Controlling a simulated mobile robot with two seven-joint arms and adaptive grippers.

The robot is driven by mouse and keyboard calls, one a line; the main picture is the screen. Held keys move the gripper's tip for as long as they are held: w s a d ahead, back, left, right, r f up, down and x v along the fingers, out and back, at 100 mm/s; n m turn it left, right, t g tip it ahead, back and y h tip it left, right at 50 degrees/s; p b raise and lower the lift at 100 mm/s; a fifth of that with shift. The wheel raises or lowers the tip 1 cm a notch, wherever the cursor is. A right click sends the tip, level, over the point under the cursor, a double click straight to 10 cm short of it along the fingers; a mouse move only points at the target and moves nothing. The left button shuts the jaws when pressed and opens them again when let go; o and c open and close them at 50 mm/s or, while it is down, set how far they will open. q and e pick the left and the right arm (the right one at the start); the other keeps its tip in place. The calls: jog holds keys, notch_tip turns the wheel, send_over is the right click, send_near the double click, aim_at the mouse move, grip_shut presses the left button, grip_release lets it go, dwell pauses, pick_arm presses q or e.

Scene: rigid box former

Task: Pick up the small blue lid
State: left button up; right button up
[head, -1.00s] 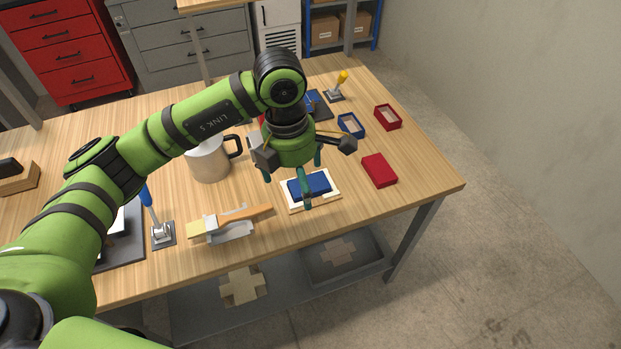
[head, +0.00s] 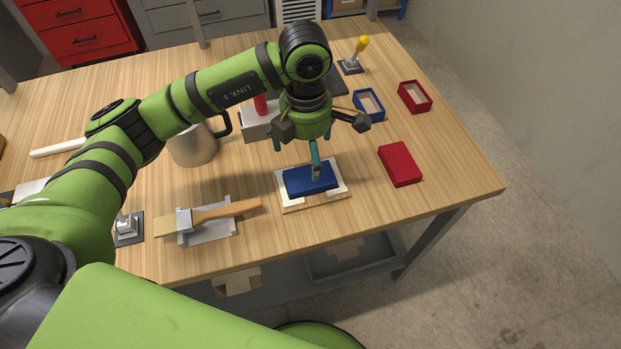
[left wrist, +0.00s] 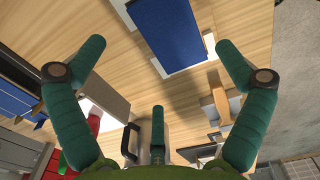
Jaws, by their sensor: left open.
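The small blue lid (head: 305,182) lies on a pale holder (head: 284,207) near the front edge of the table. The lid also shows in the left wrist view (left wrist: 168,35), at the top centre. My left gripper (head: 303,150) is open and empty, with its fingers spread. It hangs over the table at the far side of the lid, and one finger overlaps the lid's far edge in the head view. In the left wrist view the open fingers (left wrist: 160,65) frame bare wood, with the lid beyond them. Contact is not visible. My right gripper is not in view.
A red lid (head: 400,164) lies to the right, with a blue open box (head: 369,105) and a red open box (head: 414,97) behind. A wooden-handled tool (head: 225,211) lies left of the holder. A metal mug (head: 193,148) stands behind it. Table between holder and red lid is clear.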

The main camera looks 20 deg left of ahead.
aim_at(308, 172)
pick_arm(q)
jog(key=f+p, duration=0.2)
jog(key=f, duration=0.1)
jog(key=shift+s+d, duration=0.15)
jog(key=shift+s, duration=0.15)
notch_tip(308, 172, down, 2)
jog(key=shift+w+f, duration=0.1)
jog(key=shift+f, duration=0.2)
jog(key=c, duration=0.9)
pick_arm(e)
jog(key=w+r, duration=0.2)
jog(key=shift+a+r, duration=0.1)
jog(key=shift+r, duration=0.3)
